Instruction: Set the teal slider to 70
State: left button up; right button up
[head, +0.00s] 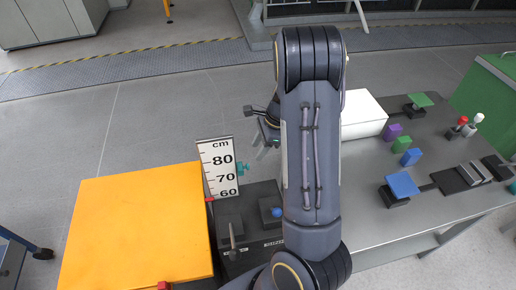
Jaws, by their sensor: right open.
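The teal slider (243,168) is a small teal piece at the right edge of a white upright scale board (218,168). The board is marked cm, with 80, 70 and 60 from top to bottom. The slider appears between the 80 and 70 marks; the slanted view makes the exact reading uncertain. My right gripper (262,152) is open, just right of and slightly above the slider, apart from it in the picture. Part of the gripper is hidden behind my right arm. My left gripper is not in view.
An orange panel (135,230) stands left of the scale. A dark box (248,213) with a blue knob (277,212) sits below the slider. A grey table (415,190) on the right holds a white box (362,117), coloured blocks and levers. Floor behind the scale is clear.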

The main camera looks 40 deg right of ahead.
aim_at(243, 168)
jog(key=f+y+b, duration=0.1)
jog(key=f+b, duration=0.1)
jog(key=b, duration=0.1)
jog(key=a+f+t+y+b, duration=0.1)
jog(key=f+b, duration=0.2)
jog(key=b, duration=0.1)
jog(key=w+a+f+t+y+b, duration=0.1)
jog(key=f+y+b, duration=0.1)
jog(key=b, duration=0.1)
jog(key=shift+w+a+f, duration=0.1)
jog(key=shift+f, duration=0.25)
dwell(0.3)
grip_shut()
jog(key=shift+b, duration=0.3)
